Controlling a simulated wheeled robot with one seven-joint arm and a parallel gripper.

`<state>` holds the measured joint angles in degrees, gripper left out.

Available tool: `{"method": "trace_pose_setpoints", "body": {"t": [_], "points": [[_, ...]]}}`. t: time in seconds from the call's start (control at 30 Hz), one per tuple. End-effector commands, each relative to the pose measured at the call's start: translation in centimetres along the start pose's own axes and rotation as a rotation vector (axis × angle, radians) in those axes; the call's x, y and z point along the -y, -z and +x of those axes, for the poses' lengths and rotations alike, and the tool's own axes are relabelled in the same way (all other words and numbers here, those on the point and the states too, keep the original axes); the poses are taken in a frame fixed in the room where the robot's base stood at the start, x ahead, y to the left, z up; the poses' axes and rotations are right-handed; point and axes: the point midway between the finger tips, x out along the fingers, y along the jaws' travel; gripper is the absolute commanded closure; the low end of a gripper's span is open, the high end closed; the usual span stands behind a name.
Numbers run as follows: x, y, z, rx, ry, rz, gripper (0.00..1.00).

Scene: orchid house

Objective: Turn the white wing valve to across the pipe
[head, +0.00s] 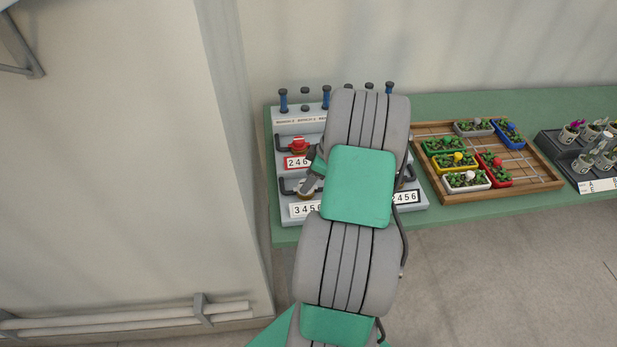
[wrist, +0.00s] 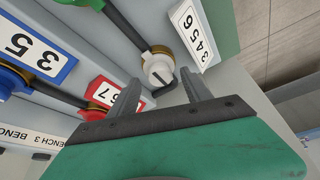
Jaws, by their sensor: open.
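The white wing valve (wrist: 158,68) sits on a brass-coloured base at the end of a dark pipe (wrist: 128,30), beside the white label 3456 (wrist: 192,35). My gripper (wrist: 161,79) is open, with its two grey fingertips on either side of the valve's near part. I cannot tell whether either finger touches it. A dark slot or mark shows on the valve's near side. In the head view my arm covers much of the valve panel (head: 284,180), and the grey fingers show just above the label 3456 (head: 304,209). The valve is mostly hidden there.
A red valve (wrist: 98,95) stands close to my left finger. A blue valve (wrist: 10,82) and a green valve (wrist: 88,4) are farther off. A wooden tray (head: 520,185) of planters stands to the right on the green bench (head: 440,218).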

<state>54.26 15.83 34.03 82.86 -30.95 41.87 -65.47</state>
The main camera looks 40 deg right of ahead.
Motion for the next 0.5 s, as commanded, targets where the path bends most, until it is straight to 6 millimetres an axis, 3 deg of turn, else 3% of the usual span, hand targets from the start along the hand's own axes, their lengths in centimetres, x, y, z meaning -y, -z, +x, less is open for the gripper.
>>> {"method": "trace_pose_setpoints", "body": {"t": [0.33,0.5], "points": [[0.00,0.04,1.04,0.001,-0.001,0.000,0.43],[0.00,0.03,1.02,0.001,-0.001,0.001,0.57]]}}
